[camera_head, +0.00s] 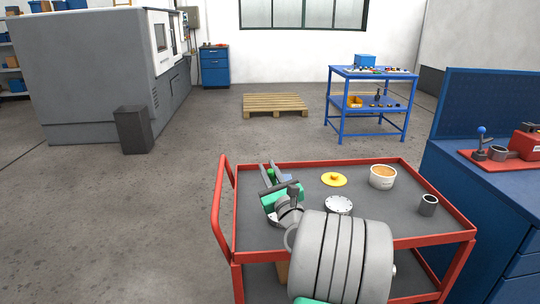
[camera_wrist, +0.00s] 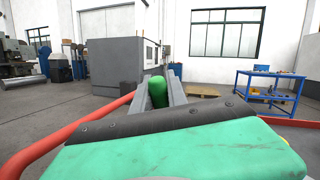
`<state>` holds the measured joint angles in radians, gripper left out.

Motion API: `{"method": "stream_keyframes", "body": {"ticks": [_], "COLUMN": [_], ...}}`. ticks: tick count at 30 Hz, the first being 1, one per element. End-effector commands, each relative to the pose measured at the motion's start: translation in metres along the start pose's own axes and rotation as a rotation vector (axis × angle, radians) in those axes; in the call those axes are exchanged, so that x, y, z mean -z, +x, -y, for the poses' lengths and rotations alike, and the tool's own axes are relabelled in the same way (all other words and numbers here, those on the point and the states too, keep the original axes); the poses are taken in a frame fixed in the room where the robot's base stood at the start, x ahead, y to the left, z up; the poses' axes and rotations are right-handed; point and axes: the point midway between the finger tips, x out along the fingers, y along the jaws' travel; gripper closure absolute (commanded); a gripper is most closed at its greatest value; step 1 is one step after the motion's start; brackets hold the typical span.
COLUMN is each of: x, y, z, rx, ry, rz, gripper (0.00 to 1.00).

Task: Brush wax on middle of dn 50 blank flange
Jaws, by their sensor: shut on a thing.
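My gripper (camera_head: 271,171) is above the left part of the red-rimmed cart (camera_head: 290,164). It is shut on a small green thing (camera_head: 270,174), likely the brush handle, which also shows between the fingers in the wrist view (camera_wrist: 157,92). No bristles can be made out. A round grey metal disc with holes (camera_head: 338,204), a flange, lies flat on the cart, its near edge close to my arm. Another grey disc (camera_head: 274,219) is mostly hidden under my gripper. Which is DN 50 I cannot tell. A white tub with orange-brown contents (camera_head: 383,177), likely wax, stands at the right rear.
A yellow disc with a knob (camera_head: 333,179) lies behind the flange. A grey hollow cylinder (camera_head: 428,205) stands near the cart's right edge. A blue workbench (camera_head: 470,190) stands close on the right. My arm covers the cart's front middle.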

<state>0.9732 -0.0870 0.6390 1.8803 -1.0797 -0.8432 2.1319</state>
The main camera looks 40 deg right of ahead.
Motion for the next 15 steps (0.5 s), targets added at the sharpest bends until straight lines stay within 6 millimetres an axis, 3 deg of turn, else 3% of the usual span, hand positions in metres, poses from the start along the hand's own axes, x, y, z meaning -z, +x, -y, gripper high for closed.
{"method": "stream_keyframes", "body": {"ticks": [6,15], "x": [-0.022,-0.024], "y": [0.006,0.007], "z": [0.002,0.002], "rx": [-0.005,-0.007], "ry": [0.001,0.002], "rz": [0.002,0.002], "gripper": [1.00,1.00]}}
